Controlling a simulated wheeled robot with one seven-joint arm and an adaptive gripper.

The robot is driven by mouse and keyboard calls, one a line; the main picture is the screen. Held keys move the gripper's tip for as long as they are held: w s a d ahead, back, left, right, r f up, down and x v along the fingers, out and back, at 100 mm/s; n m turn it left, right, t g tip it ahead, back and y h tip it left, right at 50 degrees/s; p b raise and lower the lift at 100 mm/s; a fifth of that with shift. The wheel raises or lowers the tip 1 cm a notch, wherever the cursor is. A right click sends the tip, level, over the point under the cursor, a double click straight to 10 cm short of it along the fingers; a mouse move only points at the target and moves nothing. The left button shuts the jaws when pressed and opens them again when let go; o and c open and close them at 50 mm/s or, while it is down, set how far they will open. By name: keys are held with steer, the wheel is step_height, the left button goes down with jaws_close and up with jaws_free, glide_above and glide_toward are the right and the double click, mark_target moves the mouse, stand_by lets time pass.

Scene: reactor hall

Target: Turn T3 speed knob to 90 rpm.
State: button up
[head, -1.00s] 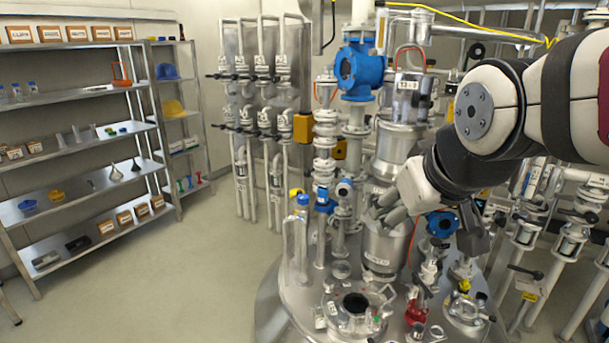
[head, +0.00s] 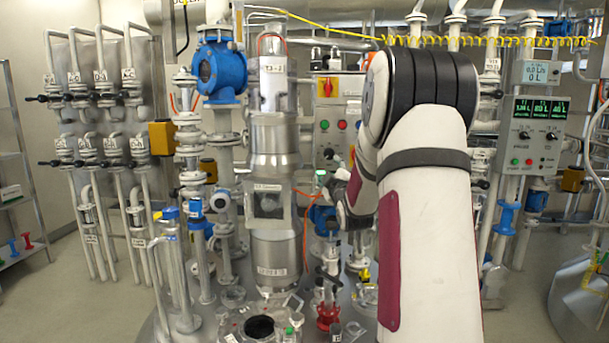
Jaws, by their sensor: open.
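A grey control box (head: 338,122) stands behind the vessel column in the head view. It bears a red-and-yellow switch, red and green buttons and a dark knob (head: 328,153); its lettering is too small to read and my arm hides its right part. The column carries a label that looks like T3-1. My arm reaches away from the camera, and its wrist is below the box's right side. My gripper (head: 340,176) is small and mostly hidden; the pale parts at the wrist look like its fingers, open. No contact with a knob is visible.
A second panel (head: 533,132) with green displays, knobs and buttons stands at the right. A blue-flanged pipe (head: 220,72) rises left of the vessel column (head: 276,145). Glass parts and red clamps crowd the vessel lid. Open floor lies at the far left.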

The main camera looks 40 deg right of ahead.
mark_target(329, 155)
steer(key=shift+h, duration=0.5)
steer(key=x, duration=0.4)
steer(key=s+d+f+b+x, duration=0.1)
steer(key=x, duration=0.4)
steer(key=d+x, duration=0.1)
steer(key=x, duration=0.4)
steer(key=shift+s+d+f, duration=0.1)
steer(key=shift+d+f, duration=0.15)
steer(key=shift+f, duration=0.05)
steer(key=shift+c, duration=0.3)
steer(key=c, duration=1.1)
